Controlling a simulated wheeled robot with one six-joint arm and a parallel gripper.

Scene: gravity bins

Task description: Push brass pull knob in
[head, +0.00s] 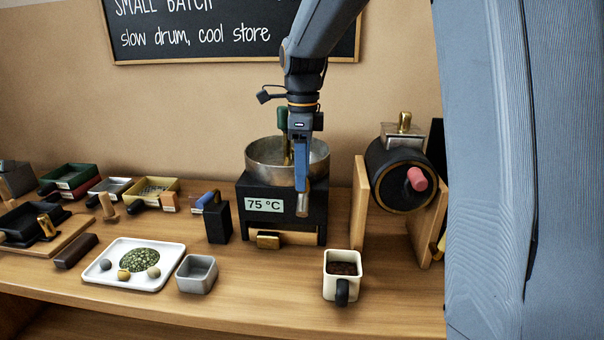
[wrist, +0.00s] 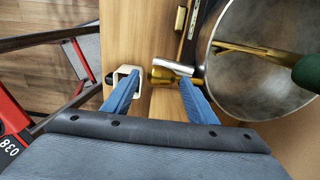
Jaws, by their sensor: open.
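The brass pull knob (wrist: 158,76), a short rounded brass end with a silvery section beside it, shows in the wrist view in front of the metal bowl. In the head view the knob (head: 303,206) shows at the upper front of the black machine, right under my gripper (head: 302,192). In the wrist view my gripper (wrist: 160,84) is open, with one blue finger on each side of the knob. The right finger looks very near the silvery section; I cannot tell whether it touches. How far the knob stands out is hard to judge.
The black machine (head: 259,219) carries a metal bowl (head: 258,158) with a green-handled brass tool. A brass block (head: 268,241) is low on its front. A cream mug (head: 329,284) stands in front to the right. A drum (head: 381,185) is at the right.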

